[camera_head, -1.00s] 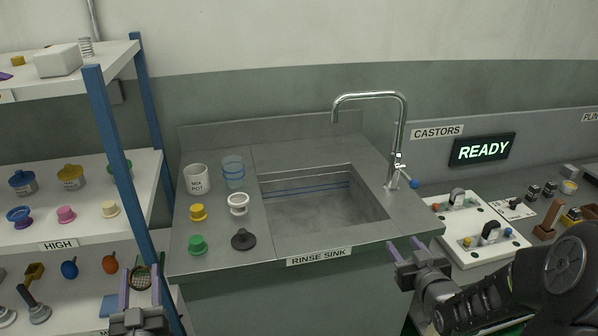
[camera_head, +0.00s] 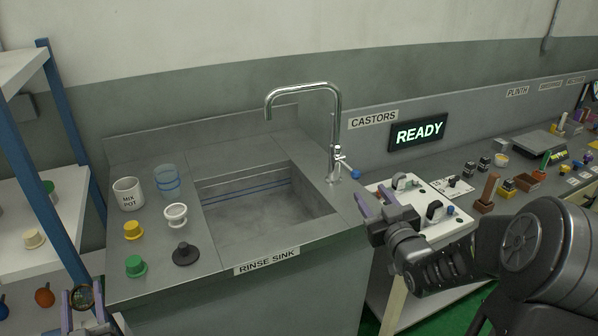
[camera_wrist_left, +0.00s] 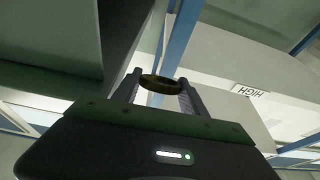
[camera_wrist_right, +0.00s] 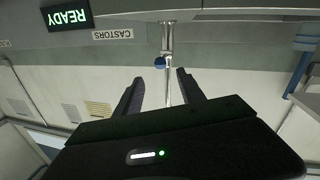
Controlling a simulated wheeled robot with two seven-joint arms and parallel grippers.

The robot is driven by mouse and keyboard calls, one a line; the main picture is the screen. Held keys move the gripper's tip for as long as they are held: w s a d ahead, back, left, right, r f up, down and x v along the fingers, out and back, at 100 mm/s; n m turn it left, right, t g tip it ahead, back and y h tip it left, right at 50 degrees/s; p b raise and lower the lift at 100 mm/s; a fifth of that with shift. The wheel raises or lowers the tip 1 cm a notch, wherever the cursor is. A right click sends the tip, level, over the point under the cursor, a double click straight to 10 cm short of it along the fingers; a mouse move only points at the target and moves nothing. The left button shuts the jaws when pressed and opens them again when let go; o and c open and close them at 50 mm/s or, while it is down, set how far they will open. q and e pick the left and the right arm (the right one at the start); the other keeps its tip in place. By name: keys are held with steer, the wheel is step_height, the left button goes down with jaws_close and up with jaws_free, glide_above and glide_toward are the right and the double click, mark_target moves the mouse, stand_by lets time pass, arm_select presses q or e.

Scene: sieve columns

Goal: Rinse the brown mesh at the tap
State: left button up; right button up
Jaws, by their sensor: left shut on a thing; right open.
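My left gripper (camera_head: 84,298) is at the lower left, in front of the sink counter, shut on the round brown mesh (camera_head: 83,296). In the left wrist view the mesh (camera_wrist_left: 158,84) shows edge-on between the fingertips, with a dark golden-brown rim. The tap (camera_head: 338,120) is a tall chrome gooseneck with a blue-ended lever (camera_head: 355,174), at the back right of the rinse sink (camera_head: 265,215). No water shows at its spout. My right gripper (camera_head: 379,208) is open and empty, in front of the tap at the counter's right side. The tap lever (camera_wrist_right: 160,62) shows beyond its fingers in the right wrist view.
A blue-posted shelf (camera_head: 40,170) is at far left.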

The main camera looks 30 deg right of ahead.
mark_target(358, 177)
steer(key=x, duration=1)
steer(key=shift+w+p, duration=0.25)
steer(key=shift+p, duration=0.1)
steer(key=shift+c, duration=0.5)
jaws_close()
stand_by(0.3)
